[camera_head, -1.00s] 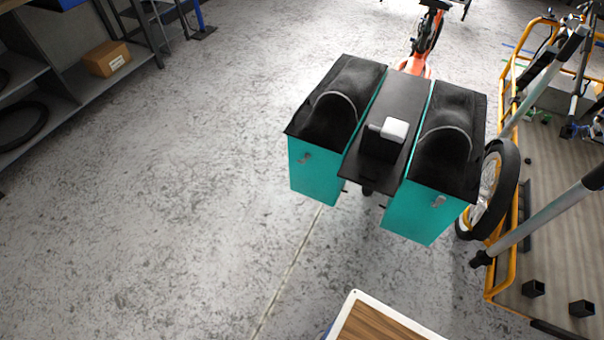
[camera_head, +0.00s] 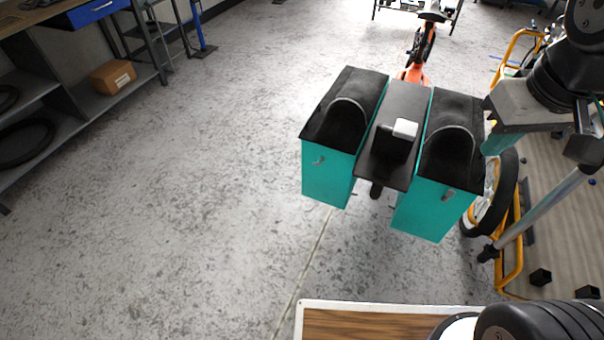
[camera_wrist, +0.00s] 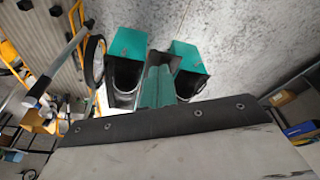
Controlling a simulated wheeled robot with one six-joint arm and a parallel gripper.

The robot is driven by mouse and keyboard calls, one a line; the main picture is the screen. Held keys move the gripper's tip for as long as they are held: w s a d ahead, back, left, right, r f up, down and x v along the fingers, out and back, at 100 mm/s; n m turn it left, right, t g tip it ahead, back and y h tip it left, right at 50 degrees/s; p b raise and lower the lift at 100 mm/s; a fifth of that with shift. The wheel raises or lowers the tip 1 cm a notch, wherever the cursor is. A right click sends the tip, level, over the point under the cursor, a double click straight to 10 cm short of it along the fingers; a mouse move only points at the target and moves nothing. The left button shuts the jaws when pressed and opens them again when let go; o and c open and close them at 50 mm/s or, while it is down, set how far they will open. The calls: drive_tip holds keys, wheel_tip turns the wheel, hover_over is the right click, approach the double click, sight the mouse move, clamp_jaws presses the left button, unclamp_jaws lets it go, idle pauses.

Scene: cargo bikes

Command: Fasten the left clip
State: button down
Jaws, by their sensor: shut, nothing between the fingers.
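Two teal cargo boxes with black tops sit at the rear of an orange bike. The left box (camera_head: 325,178) carries a small silver clip (camera_head: 318,161) on its near face. The right box (camera_head: 428,212) has a similar clip (camera_head: 448,194). Whether the left clip's strap is attached cannot be told at this size. My gripper (camera_head: 492,146) is shut and empty, beside the right box's upper right side and away from the left clip. In the wrist view, my gripper (camera_wrist: 157,76) is between the left box (camera_wrist: 190,57) and right box (camera_wrist: 128,43), seen upside down.
A black rack (camera_head: 408,102) with a white-topped block lies between the boxes. A yellow cargo bike (camera_head: 510,262) with a wheel stands close on the right. A wood-topped surface (camera_head: 370,322) is at the bottom. Shelving (camera_head: 75,105) is far left. The floor left of the boxes is clear.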

drive_tip(key=w+a+f+n+t+y, duration=0.1)
drive_tip(key=w+a+f+n+t, duration=0.2)
drive_tip(key=w, duration=0.8)
drive_tip(key=w+a+f+n+t, duration=0.15)
drive_tip(key=w+a+f, duration=0.35)
drive_tip(key=w, duration=0.6)
drive_tip(key=w+a+f+n+t+y, duration=0.1)
drive_tip(key=w+a+f+n, duration=0.2)
drive_tip(key=w+f, duration=0.25)
drive_tip(key=w+a+f+n+t, duration=0.2)
drive_tip(key=w+a+f, duration=0.25)
drive_tip(key=f, duration=0.25)
drive_tip(key=w+a+f+n+t+y, duration=0.1)
drive_tip(key=a+f+n+t, duration=0.15)
drive_tip(key=f, duration=0.55)
drive_tip(key=w+a+f+n+t+y, duration=0.1)
drive_tip(key=a+f+n, duration=0.25)
drive_tip(key=f, duration=0.55)
drive_tip(key=s+a+f+n+t+y, duration=0.25)
drive_tip(key=s+f+n, duration=0.25)
drive_tip(key=s+f, duration=0.7)
drive_tip(key=w+a+f, duration=0.1)
drive_tip(key=w, duration=1.3)
drive_tip(key=shift+a+f, duration=0.2)
drive_tip(key=shift+f, duration=0.1)
drive_tip(key=shift+r+t, duration=0.1)
drive_tip(key=shift+t, duration=0.15)
